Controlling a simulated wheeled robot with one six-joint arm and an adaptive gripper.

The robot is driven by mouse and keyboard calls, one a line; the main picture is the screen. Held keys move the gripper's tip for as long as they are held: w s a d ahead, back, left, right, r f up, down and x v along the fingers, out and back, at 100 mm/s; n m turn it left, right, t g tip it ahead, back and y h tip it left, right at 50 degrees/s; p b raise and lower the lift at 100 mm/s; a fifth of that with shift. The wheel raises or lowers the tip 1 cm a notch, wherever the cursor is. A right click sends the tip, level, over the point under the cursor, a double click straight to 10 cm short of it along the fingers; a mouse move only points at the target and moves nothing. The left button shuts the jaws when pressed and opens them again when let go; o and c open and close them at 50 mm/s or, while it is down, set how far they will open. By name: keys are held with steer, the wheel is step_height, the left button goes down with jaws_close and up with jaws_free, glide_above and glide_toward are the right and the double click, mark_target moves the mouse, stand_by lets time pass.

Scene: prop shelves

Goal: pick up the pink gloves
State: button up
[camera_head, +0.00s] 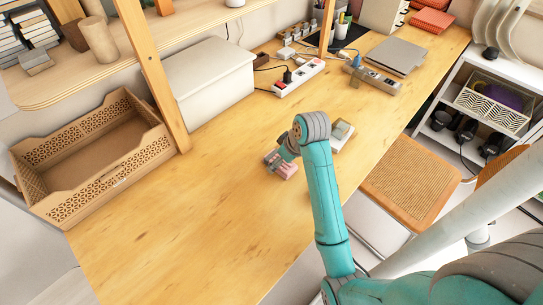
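A small pink item (287,171), which looks like the pink gloves, lies on the wooden desk (215,215) near the middle of the view. My teal arm reaches in from the lower right, bends at a grey joint and points down at the desk. My gripper (277,160) is at the pink item, over its upper left part. The gripper is small and partly hidden by my own arm. I cannot tell whether its fingers are open or shut, or whether they touch the item.
A small pale boxed object (341,135) lies just right of my arm. An empty brown crate (72,205) stands at the left, beside a wooden post (155,80) and a white box (205,85). Power strips (298,78) and a laptop (397,55) are farther back. The front left desk is clear.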

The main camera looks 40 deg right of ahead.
steer(key=shift+w+f, duration=0.1)
steer(key=shift+f, duration=0.25)
steer(key=c, duration=1.1)
